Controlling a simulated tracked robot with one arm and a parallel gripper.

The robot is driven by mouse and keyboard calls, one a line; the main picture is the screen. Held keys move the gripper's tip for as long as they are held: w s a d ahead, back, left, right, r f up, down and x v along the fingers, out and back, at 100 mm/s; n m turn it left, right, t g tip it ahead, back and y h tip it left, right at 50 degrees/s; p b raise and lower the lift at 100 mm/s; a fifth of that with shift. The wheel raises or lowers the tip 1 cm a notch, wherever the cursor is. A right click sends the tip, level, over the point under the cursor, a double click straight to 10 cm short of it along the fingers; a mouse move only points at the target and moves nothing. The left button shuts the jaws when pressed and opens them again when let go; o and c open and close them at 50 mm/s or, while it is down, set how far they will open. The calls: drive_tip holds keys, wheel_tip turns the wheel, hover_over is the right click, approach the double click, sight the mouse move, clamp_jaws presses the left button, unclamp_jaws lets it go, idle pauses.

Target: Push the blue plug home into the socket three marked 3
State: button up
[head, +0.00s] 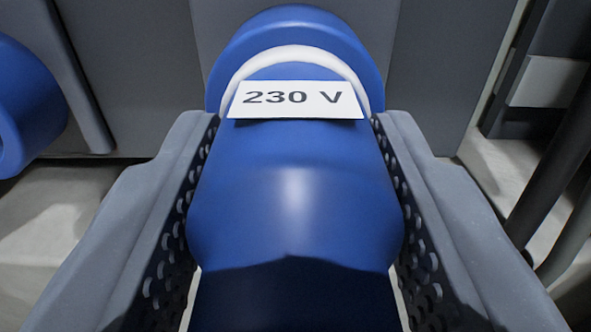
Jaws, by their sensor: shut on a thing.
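The blue plug (295,200) fills the middle of the head view, between the two grey perforated fingers of my gripper (295,215). My gripper is shut on its body, one finger against each side. The plug points away from me toward a blue round socket (290,28) on a grey panel. A white ring shows between the plug's far end and the socket's blue collar. A white label reading "230 V" (297,99) sits over the plug's far end. How deep the plug sits in the socket cannot be told.
Another blue round fitting (28,105) sticks out at the left edge. The grey panel (140,60) stands upright behind, with a dark vertical bar beside the left fitting. Dark rods or cables (560,170) run down the right side. Pale floor shows below the panel.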

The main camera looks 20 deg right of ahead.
drive_tip(key=o, duration=1.4)
drive_tip(key=shift+w, duration=0.1)
drive_tip(key=v, duration=1.4)
drive_tip(key=s+a+r+n+y, duration=0.25)
drive_tip(key=a+r, duration=0.75)
drive_tip(key=r, duration=0.5)
drive_tip(key=s+a+r, duration=0.2)
drive_tip(key=s+r, duration=0.1)
drive_tip(key=s+a+r+g+y, duration=0.1)
drive_tip(key=s+a+r, duration=0.2)
drive_tip(key=s, duration=0.1)
drive_tip(key=s+a+r+g+y, duration=0.1)
drive_tip(key=s+a+r, duration=0.1)
drive_tip(key=s+r, duration=0.1)
drive_tip(key=shift+s+a+n+y+b, duration=0.15)
drive_tip(key=shift+s+n+y+b, duration=0.1)
drive_tip(key=shift+n+b, duration=0.1)
